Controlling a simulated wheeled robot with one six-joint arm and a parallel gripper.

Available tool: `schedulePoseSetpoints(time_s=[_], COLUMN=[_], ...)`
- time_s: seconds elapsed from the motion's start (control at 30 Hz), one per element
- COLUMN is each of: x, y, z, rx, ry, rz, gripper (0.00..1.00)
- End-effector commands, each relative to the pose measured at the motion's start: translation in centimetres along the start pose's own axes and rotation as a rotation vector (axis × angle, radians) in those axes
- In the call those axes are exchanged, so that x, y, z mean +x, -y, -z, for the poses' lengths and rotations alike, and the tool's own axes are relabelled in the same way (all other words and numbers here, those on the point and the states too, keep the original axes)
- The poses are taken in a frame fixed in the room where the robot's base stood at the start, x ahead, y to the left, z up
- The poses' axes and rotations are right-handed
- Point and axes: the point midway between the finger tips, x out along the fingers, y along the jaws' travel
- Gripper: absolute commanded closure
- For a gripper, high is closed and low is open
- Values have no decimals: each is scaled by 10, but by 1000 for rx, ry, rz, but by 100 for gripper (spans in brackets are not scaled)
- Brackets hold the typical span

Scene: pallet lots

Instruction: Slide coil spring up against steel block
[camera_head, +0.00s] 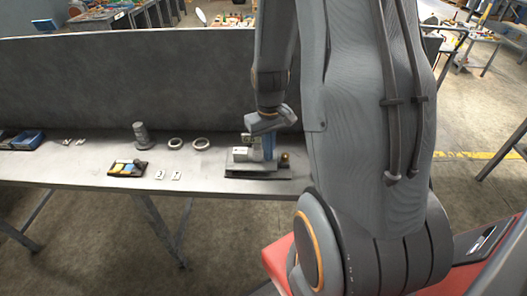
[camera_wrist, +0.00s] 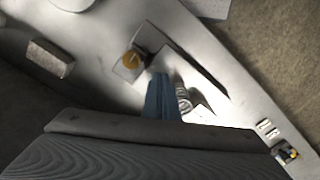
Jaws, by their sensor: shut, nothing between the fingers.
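My gripper (camera_wrist: 163,96) is shut and empty, its blue fingers pointing down at the table. In the head view it (camera_head: 269,148) is low over the fixture. A small silvery ribbed piece, which looks like the coil spring (camera_wrist: 184,101), is right beside the fingers in the wrist view; I cannot tell whether they touch. A rectangular grey-brown block (camera_wrist: 49,58), possibly the steel block, lies at the wrist view's left, apart from the fingers. The spring is not clear in the head view, and my arm covers the table to the right.
The fixture has a dark base (camera_head: 258,178) and a brass knob (camera_head: 285,158), also in the wrist view (camera_wrist: 131,60). Two rings (camera_head: 188,144), a grey stepped cylinder (camera_head: 141,134), white tags (camera_head: 168,175) and a colourful device (camera_head: 127,168) lie left. A grey wall (camera_head: 100,80) stands behind.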

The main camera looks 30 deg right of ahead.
Motion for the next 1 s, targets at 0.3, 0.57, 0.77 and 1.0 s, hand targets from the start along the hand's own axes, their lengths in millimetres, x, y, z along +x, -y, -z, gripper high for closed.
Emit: schedulePoseSetpoints(time_s=[0.3,0.57,0.77,1.0], x=[0,0,0,0], y=[3,5,7,10], z=[2,3,4,6], rx=[0,1,1,0], ry=[0,0,0,0], rz=[0,0,0,0], gripper=[100,100,100,100])
